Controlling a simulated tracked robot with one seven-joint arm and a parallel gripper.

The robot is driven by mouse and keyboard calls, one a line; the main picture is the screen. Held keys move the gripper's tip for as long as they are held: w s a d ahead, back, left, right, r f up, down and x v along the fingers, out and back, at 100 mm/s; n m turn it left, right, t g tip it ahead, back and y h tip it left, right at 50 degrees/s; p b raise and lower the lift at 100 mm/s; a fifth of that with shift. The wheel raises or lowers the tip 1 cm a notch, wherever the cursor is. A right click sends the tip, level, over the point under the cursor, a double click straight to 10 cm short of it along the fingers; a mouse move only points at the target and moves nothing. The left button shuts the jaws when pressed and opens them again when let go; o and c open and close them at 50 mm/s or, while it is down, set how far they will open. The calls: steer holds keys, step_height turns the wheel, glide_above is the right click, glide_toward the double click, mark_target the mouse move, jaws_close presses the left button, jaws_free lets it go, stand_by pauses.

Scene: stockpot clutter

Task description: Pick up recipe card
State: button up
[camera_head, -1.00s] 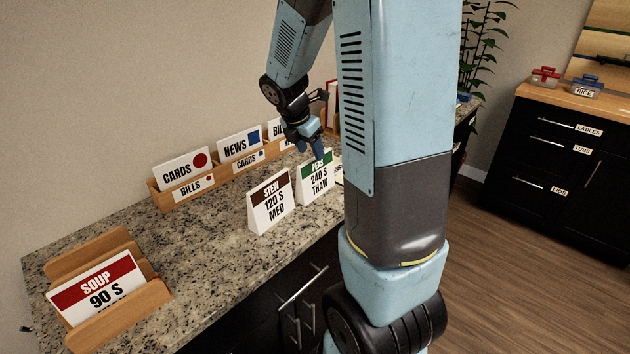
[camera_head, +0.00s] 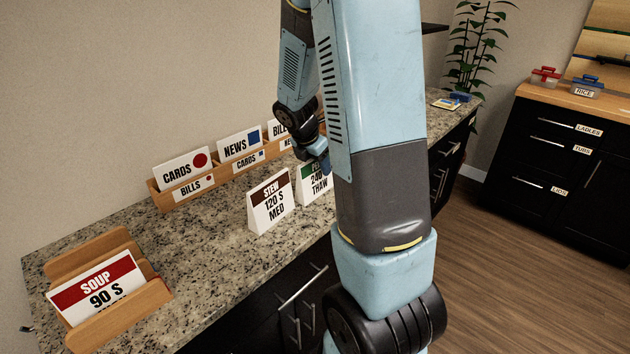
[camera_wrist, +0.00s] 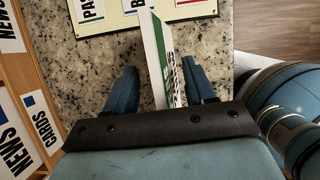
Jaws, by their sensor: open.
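A white folded recipe card with a green band, reading 240 S THAW (camera_head: 314,185), stands on the granite counter, partly hidden by my arm. In the wrist view this card (camera_wrist: 168,62) is seen from above, edge-on, between my two fingers. My gripper (camera_wrist: 160,68) is open, one finger on each side of the card, with a visible gap at both sides. In the head view my gripper (camera_head: 321,162) is at the card's top, partly hidden by my arm. The STEW 120 S MED card (camera_head: 270,202) stands to its left. A SOUP 90 S card (camera_head: 98,284) leans in a wooden holder.
A wooden sorter (camera_head: 163,201) with CARDS, NEWS and BILLS cards runs along the wall; it also shows in the wrist view (camera_wrist: 32,85). A cream board (camera_wrist: 113,18) with labels lies just beyond the card. Counter (camera_head: 205,245) between the soup holder and STEW card is clear.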

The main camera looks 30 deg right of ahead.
steer(key=shift+f, duration=0.25)
stand_by(0.4)
jaws_close()
stand_by(0.5)
